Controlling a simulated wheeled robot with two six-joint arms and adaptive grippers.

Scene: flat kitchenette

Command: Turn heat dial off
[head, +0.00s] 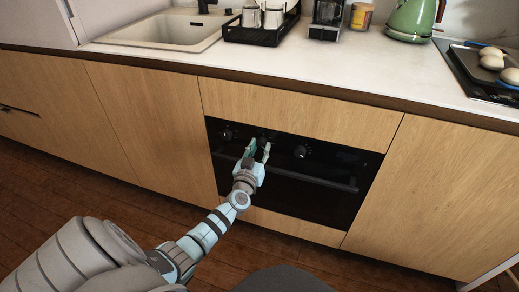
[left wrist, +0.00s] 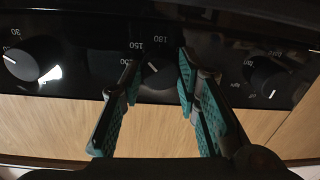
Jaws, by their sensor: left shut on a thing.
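The heat dial (left wrist: 158,76) is the middle black knob on the oven's panel, with temperature numbers such as 150 around it. Its white mark points up and slightly left in the left wrist view. My left gripper (head: 259,149) is at the middle of the panel, pointing at the oven. In the left wrist view its two teal-padded fingers (left wrist: 159,68) stand on either side of the dial and are shut on it. In the head view the gripper mostly hides this dial. My right gripper is in neither view.
The black oven (head: 300,195) has a left knob (head: 228,134) and a right knob (head: 301,151) beside the heat dial. Its bar handle (head: 330,183) runs below the knobs. Wooden cabinet fronts surround it. The counter above holds a black rack (head: 262,36) and a green kettle (head: 410,20).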

